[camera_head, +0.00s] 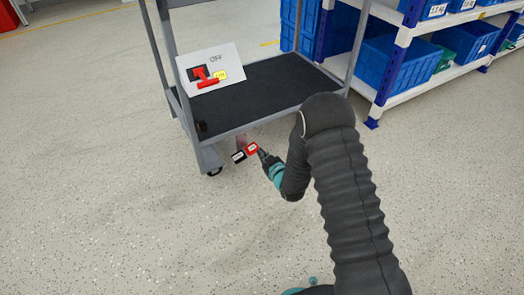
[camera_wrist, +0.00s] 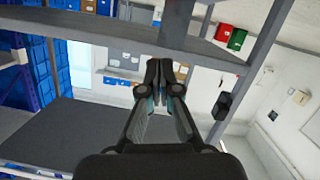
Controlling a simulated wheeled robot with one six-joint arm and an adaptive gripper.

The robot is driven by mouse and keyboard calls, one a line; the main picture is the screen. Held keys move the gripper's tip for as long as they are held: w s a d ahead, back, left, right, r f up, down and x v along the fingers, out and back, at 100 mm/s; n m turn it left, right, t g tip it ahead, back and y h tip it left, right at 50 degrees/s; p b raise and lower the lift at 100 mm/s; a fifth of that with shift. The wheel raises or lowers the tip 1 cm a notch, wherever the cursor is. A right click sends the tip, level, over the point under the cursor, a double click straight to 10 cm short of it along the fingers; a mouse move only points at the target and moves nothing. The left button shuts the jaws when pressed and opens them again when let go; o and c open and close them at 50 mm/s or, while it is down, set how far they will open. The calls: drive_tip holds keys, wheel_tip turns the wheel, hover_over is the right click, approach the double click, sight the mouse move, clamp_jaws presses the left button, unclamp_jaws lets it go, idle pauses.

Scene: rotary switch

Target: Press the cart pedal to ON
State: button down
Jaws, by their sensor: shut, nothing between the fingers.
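The cart (camera_head: 270,88) has a grey frame and a dark deck. Below its front edge are two small pedals side by side: a red pedal (camera_head: 252,148) and a black pedal (camera_head: 238,157), both with white labels too small to read. My gripper (camera_head: 261,152) is low in front of the cart, its tip at the right side of the red pedal; I cannot tell whether it touches. In the wrist view the fingers (camera_wrist: 160,75) are together and empty, and neither pedal shows there.
A white sign (camera_head: 211,69) on the cart shows a red switch drawing with OFF and yellow ON marks. A shelf rack (camera_head: 392,60) with blue bins stands at the right. A cart wheel (camera_head: 214,171) is left of the pedals. The floor in front is clear.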

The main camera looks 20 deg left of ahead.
hover_over(254, 151)
drive_tip(key=shift+s+a+f+b, duration=0.15)
drive_tip(key=shift+s+f, duration=0.05)
drive_tip(key=shift+f, duration=0.4)
drive_tip(key=shift+s+a+f+b, duration=0.15)
drive_tip(key=shift+s+f, duration=0.05)
drive_tip(key=shift+f, duration=0.4)
drive_tip(key=shift+w+d+f, duration=0.15)
drive_tip(key=shift+f, duration=0.5)
drive_tip(key=shift+w+d+f, duration=0.1)
drive_tip(key=shift+f, duration=0.5)
drive_tip(key=shift+w+d+f, duration=0.1)
drive_tip(key=shift+f, duration=0.55)
